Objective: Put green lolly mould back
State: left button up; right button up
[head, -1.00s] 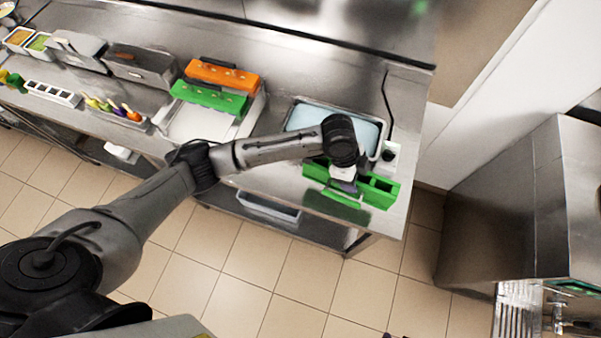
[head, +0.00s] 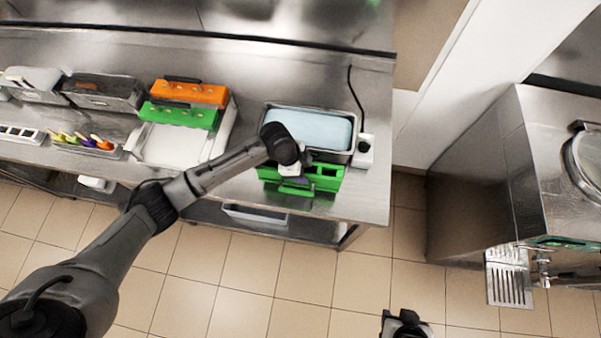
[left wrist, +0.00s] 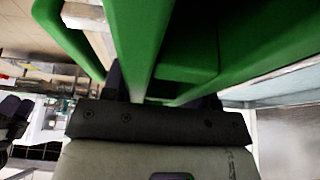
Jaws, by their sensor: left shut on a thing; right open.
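A green block-shaped mould (head: 327,178) with dark slots is at the right end of the steel counter, in front of the blue-filled basin. My left gripper (head: 292,176) is over its left part and shut on it. In the left wrist view, green walls of the mould (left wrist: 145,35) rise between and around the fingers (left wrist: 165,98). I cannot tell whether the mould rests on the counter. Another green mould (head: 178,114) lies beside an orange mould (head: 190,92) on a white tray further left. My right gripper (head: 405,325) is at the bottom edge, partly cut off, and open.
The steel basin (head: 355,125) holds a pale blue surface. A white socket with a black cable (head: 364,145) stands to its right. The white tray (head: 165,150) has a bare front part. Steel bins and a tray of coloured items (head: 85,142) are at left. A steel machine (head: 475,170) stands right.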

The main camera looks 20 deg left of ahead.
pick_arm(q)
jog(key=shift+w+a+f, duration=0.1)
jog(key=shift+a+f, duration=0.15)
jog(key=shift+f, duration=1.9)
jog(key=shift+f, duration=0.1)
jog(key=o, duration=1.1)
jog(key=shift+c, duration=0.2)
jog(key=v, duration=1.2)
jog(key=s+d+f+n, duration=0.2)
jog(key=s+d+f, duration=0.25)
jog(key=s, duration=0.35)
jog(key=s+a+n+t+y, duration=0.1)
jog(key=s+a+n, duration=0.3)
jog(key=s, duration=0.5)
jog(key=s+a+n+t+y, duration=0.1)
jog(key=s+a+n+y, duration=0.2)
jog(key=s+n, duration=0.4)
jog(key=s, duration=0.3)
jog(key=shift+s+a+r+n+t, duration=0.3)
jog(key=shift+s+a, duration=0.05)
jog(key=shift+a, duration=0.05)
